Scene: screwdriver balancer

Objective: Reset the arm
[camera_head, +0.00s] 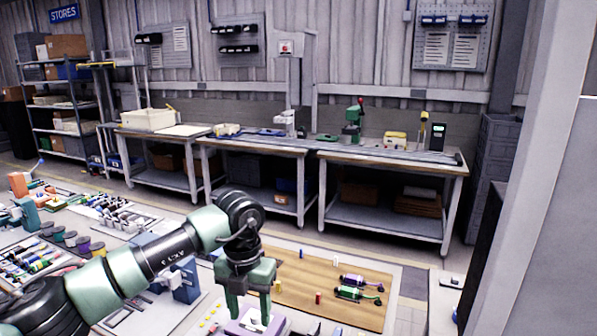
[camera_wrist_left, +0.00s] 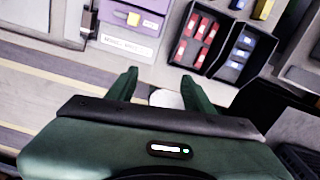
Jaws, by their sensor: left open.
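My left arm comes in from the left in the head view, dark and pale green, bent at the elbow. Its gripper (camera_head: 248,300) points down above the front of the work area, by a purple box (camera_head: 247,326). The left wrist view shows the two green fingers (camera_wrist_left: 160,90) spread apart with nothing between them. A white rounded thing shows just past the fingers there, partly hidden. My right gripper is not in view.
A brown board (camera_head: 330,290) with purple and green screwdrivers (camera_head: 358,293) lies right of my gripper. Dark bins (camera_wrist_left: 200,40) with red and blue pieces stand beyond the fingers. Workbenches (camera_head: 390,158) line the wall. A grey post (camera_head: 520,230) rises at the right. Many small parts cover the left.

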